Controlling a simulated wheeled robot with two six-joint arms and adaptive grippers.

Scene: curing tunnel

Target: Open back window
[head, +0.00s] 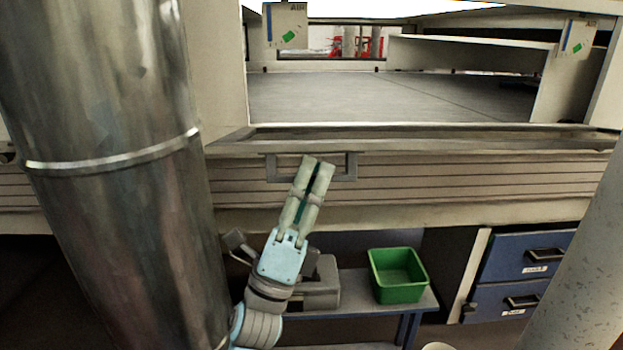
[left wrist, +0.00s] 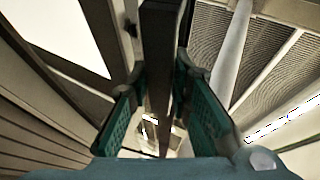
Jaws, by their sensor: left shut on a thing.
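The window's grey bracket-shaped handle (head: 352,168) is fixed to the front of a slatted beige panel (head: 480,180), just below the sill of a wide opening. My left gripper (head: 318,163) reaches up from below and is shut on the handle's bar near its middle. In the left wrist view the dark handle bar (left wrist: 160,60) runs between the two green-padded fingers (left wrist: 165,95). The fingers cover part of the handle in the head view. Above the panel the opening is clear, showing a grey floor surface (head: 370,97) inside. My right gripper is not in view.
A thick metal pipe (head: 110,150) stands close at the left. A second grey pipe (head: 585,260) is at the lower right. Below the panel, a green bin (head: 397,275) sits on a shelf (head: 350,290) beside blue drawers (head: 525,258).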

